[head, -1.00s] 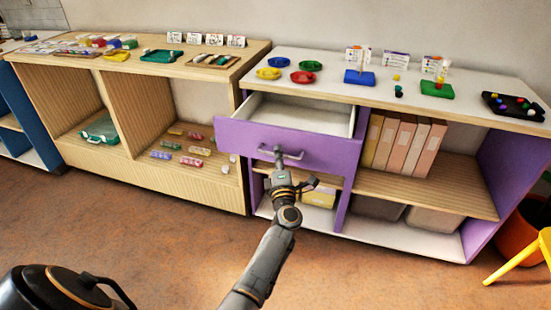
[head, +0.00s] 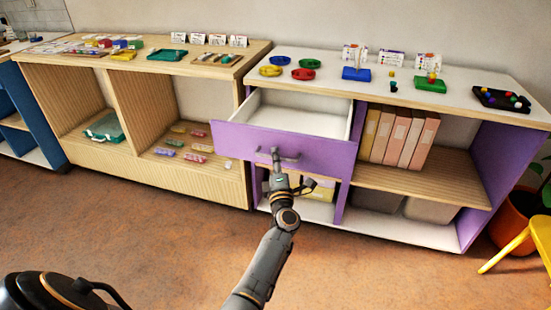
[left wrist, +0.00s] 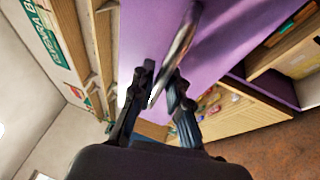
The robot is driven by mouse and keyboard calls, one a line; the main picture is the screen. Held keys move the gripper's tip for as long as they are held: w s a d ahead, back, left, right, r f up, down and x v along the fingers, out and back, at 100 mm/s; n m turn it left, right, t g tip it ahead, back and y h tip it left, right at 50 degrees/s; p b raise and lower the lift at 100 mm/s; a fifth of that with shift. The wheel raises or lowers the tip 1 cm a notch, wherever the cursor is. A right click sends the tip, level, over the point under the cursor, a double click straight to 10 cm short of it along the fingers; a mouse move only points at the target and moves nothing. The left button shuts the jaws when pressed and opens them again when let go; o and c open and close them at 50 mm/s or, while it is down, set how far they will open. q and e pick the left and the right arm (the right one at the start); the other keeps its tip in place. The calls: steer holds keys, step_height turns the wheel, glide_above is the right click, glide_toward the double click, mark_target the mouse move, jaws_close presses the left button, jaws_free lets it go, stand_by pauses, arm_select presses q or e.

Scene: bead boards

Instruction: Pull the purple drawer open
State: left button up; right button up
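The purple drawer (head: 240,142) stands well out of the white-topped purple cabinet, and its pale inside shows empty. Its grey bar handle (head: 291,158) is on the front face. My left gripper (head: 277,168) is at the handle, reaching up from below. In the left wrist view the handle (left wrist: 181,42) runs between the two dark fingers of my left gripper (left wrist: 163,84), which are closed around it. The purple drawer front (left wrist: 225,40) fills much of that view. My right gripper is not in view.
The cabinet top (head: 330,86) holds coloured dishes, a blue board and a black bead tray (head: 500,99). Pink and tan folders (head: 405,135) stand in the cabinet. A wooden shelf unit (head: 190,178) adjoins at left, a yellow chair (head: 515,245) is at right. The floor ahead is clear.

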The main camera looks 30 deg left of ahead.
arm_select(q)
steer(key=shift+o, duration=0.8)
steer(key=v, duration=0.8)
steer(key=shift+d, duration=0.2)
steer(key=shift+f, duration=0.2)
